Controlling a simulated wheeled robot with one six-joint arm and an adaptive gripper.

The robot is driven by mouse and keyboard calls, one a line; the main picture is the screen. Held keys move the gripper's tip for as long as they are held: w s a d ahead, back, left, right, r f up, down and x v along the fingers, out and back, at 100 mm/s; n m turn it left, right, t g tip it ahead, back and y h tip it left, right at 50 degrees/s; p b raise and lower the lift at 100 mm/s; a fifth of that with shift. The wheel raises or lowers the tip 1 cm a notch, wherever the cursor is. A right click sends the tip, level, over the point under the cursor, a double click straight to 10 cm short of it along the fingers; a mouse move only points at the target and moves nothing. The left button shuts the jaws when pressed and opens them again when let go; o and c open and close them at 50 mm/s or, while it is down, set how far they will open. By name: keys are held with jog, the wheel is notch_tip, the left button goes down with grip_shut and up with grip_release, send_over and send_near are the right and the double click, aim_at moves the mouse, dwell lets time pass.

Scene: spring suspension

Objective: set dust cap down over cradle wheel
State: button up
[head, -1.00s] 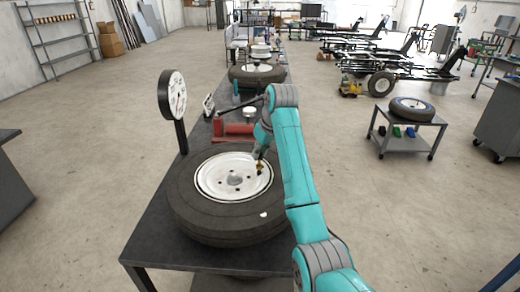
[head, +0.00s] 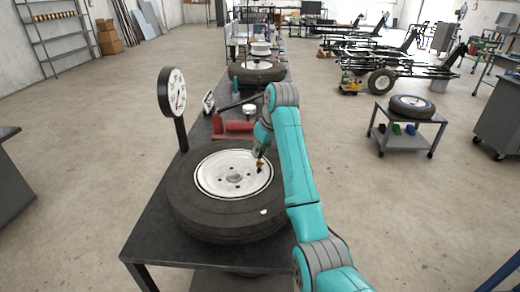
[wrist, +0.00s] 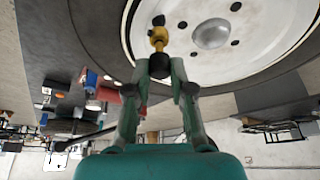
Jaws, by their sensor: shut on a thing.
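A large black tyre (head: 185,205) with a white rim (head: 215,184) lies flat on the near end of the dark table. A silver domed hub centre (wrist: 212,33) sits in the rim among several dark holes. My gripper (wrist: 160,72) is shut on a small black-and-brass piece (wrist: 158,40); I cannot tell if it is the dust cap. The piece also shows over the right part of the rim in the head view (head: 259,163). I cannot tell whether its lower tip touches the rim. Which wheel is the cradle wheel is not clear.
A round white dial gauge (head: 172,92) stands on a black post left of the tyre. Red blocks (head: 236,128) lie behind it. Another tyre (head: 257,73) lies farther back. A grey cart (head: 405,140) with a tyre (head: 411,106) stands right, across open floor.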

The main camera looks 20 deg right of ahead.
jog(key=shift+f, duration=1.05)
jog(key=o, duration=0.9)
jog(key=shift+r, duration=3.55)
